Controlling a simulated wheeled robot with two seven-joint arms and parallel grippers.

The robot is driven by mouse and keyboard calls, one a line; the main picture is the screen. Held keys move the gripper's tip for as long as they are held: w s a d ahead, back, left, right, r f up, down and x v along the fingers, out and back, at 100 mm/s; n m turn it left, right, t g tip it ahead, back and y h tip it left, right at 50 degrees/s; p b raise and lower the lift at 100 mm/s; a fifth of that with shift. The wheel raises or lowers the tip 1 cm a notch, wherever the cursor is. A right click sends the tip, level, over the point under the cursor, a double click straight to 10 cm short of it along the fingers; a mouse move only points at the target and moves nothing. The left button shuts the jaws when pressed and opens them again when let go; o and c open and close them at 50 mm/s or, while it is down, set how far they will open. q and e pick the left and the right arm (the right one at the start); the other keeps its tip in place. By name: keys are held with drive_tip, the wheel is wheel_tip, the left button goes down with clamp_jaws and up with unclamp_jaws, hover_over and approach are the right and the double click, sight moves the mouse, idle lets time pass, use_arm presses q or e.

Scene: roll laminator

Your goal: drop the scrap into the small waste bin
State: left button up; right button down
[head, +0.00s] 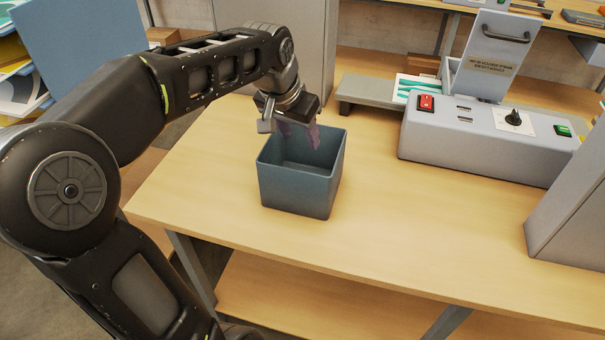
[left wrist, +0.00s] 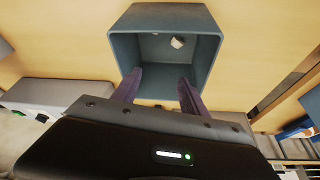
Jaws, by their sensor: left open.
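The small waste bin (head: 296,188) is a blue-grey, open-topped square box standing on the wooden table in the head view. My left gripper (head: 299,136) is over the bin's back part, its purple fingers pointing down at the opening. In the left wrist view my left gripper (left wrist: 159,80) has its fingers spread apart with nothing between them. There the bin (left wrist: 125,48) lies just beyond the fingertips. A small pale scrap (left wrist: 177,42) shows inside the bin's walls, apart from the fingers; I cannot tell whether it rests on the floor. The head view hides it. My right gripper is not in view.
The grey laminator (head: 487,135) with a red switch and black knob stands at the back right. A grey tray (head: 375,91) adjoins it on the left. A grey cabinet-like block (head: 570,205) stands at the right edge. The table in front of the laminator is clear.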

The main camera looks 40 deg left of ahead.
use_arm(q)
drive_tip(key=v, duration=0.5)
drive_tip(key=shift+r, duration=0.1)
drive_tip(key=shift+s, duration=0.1)
idle(0.6)
